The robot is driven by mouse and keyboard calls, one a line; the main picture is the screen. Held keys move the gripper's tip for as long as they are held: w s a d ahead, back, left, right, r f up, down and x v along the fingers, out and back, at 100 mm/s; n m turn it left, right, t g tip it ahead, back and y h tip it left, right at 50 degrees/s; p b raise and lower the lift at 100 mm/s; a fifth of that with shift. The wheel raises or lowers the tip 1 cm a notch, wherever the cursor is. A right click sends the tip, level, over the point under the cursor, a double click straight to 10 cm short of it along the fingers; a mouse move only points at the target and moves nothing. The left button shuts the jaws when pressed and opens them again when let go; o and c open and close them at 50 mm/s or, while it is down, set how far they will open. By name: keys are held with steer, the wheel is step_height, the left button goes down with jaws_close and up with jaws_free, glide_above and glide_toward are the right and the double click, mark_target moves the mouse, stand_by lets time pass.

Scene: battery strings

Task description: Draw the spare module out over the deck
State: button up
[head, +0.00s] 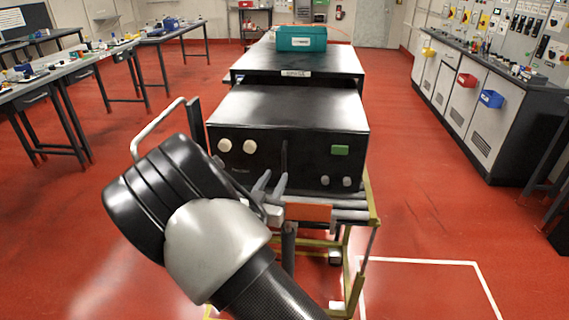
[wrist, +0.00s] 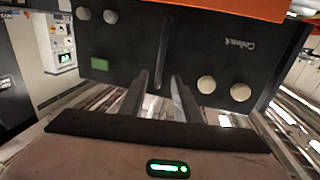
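A black module (head: 290,140) with cream and grey knobs and a green patch faces me in the head view. Its front also shows, upside down, in the wrist view (wrist: 130,45). A thin upright dark handle (head: 284,158) stands on that front. My gripper (head: 270,184) is low before the front, near the handle. In the wrist view its two fingers (wrist: 160,80) are apart, and the handle's end shows between the tips. I cannot tell how deep the handle lies between them. The deck (head: 347,204), with grey rollers on a yellow frame, shows below the module's front.
An orange plate (head: 308,212) is at the deck's front edge, near my gripper. A larger black unit (head: 300,62) behind the module carries a teal case (head: 301,38). Benches (head: 75,66) stand left and control cabinets (head: 490,95) right, with open red floor between.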

mark_target(283, 164)
steer(key=x, duration=0.9)
steer(key=shift+d, duration=0.1)
jaws_close()
